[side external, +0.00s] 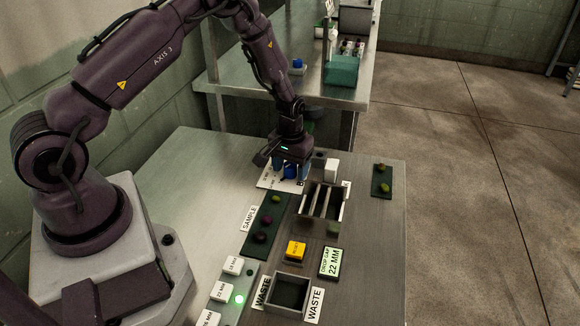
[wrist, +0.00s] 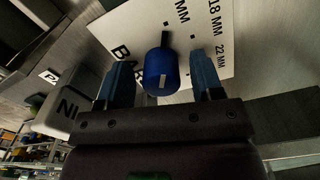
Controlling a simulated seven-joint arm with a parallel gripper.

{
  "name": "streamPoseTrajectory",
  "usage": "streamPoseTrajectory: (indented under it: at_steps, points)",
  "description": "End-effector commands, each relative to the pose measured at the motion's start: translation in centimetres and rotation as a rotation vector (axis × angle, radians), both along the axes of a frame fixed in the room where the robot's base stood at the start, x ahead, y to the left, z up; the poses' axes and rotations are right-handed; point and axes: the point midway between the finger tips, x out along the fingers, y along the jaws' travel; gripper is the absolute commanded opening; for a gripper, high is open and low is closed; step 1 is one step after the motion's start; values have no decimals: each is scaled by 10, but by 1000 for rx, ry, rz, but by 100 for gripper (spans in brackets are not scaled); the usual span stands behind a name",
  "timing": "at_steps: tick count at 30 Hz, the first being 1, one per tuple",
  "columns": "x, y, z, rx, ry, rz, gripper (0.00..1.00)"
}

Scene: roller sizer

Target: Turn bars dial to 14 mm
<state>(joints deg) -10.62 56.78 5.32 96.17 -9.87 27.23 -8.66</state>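The blue bars dial (wrist: 161,72) stands on a white label plate (wrist: 205,22). It has a pale mark on its near face, and a dark bar shows beyond it toward a partly cut-off "MM" label. "18 MM" and "22 MM" are readable on the right; no 14 is readable. My gripper (wrist: 159,64) is open, with one blue finger on each side of the dial and a visible gap to both. In the side view my gripper (side external: 290,166) is low over the plate (side external: 267,181), with the dial (side external: 289,172) partly hidden between its fingers.
A divided metal bin (side external: 322,204) and a white block (side external: 331,169) stand close to the right. A green sample tray (side external: 262,236) with several fruits, a yellow button (side external: 295,250), a "DROP GAP 22 MM" display (side external: 330,262) and a waste bin (side external: 287,294) lie nearer the front.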

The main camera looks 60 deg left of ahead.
Motion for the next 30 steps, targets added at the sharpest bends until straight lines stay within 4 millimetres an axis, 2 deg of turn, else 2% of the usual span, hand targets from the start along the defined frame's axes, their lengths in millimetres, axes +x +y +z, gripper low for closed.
streamPoseTrajectory:
  at_steps: [7, 11, 14, 24, 30]
  points:
    - [-1, 0, 0, 0, 4, -1, 60]
    - [-1, 0, 8, 0, 2, -2, 60]
    - [0, 0, 23, 1, -1, -2, 60]
    - [0, 0, 97, 1, -2, -2, 60]
    - [-1, 0, 123, 0, 0, -2, 60]
